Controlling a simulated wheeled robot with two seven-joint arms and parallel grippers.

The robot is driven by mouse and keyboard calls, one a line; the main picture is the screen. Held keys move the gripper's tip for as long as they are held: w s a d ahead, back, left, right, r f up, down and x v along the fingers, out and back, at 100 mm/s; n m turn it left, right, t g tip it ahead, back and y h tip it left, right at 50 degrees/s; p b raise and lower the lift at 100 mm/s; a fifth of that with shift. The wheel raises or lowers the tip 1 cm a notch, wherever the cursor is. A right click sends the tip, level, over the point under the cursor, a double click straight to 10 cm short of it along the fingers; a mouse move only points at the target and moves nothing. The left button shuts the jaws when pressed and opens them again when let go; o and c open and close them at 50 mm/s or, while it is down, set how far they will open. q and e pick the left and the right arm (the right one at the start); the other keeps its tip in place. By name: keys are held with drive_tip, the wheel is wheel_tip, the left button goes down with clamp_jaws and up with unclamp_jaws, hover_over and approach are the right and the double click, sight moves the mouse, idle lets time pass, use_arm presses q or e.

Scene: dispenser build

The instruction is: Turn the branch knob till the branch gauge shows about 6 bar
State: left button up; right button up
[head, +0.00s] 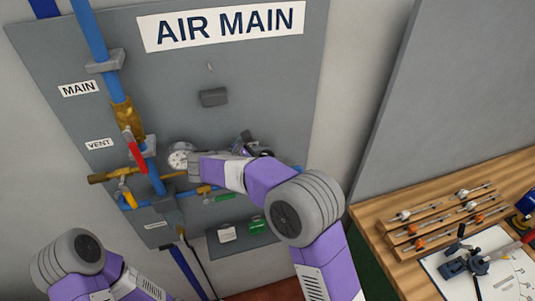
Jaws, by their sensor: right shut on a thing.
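The round white gauge (180,156) sits on the grey panel, just left of my right wrist. Its face is partly in view, but it is too small to read the needle. My right gripper (246,145) reaches across the panel from the right and is shut on the branch knob. The wrist and jaws hide the knob, so its turn cannot be told. My left arm shows at the bottom left, with its gripper out of view.
The AIR MAIN panel (270,75) carries a blue pipe (91,30), a red lever (136,155), a yellow lever (129,197) and a green lever (225,197). A wooden bench (375,208) with tools and racks stands at right.

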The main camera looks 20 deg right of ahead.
drive_tip(key=shift+f, duration=0.1)
drive_tip(key=o, duration=0.7)
drive_tip(key=v, duration=0.7)
drive_tip(key=shift+s+a, duration=0.15)
drive_tip(key=shift+a, duration=0.15)
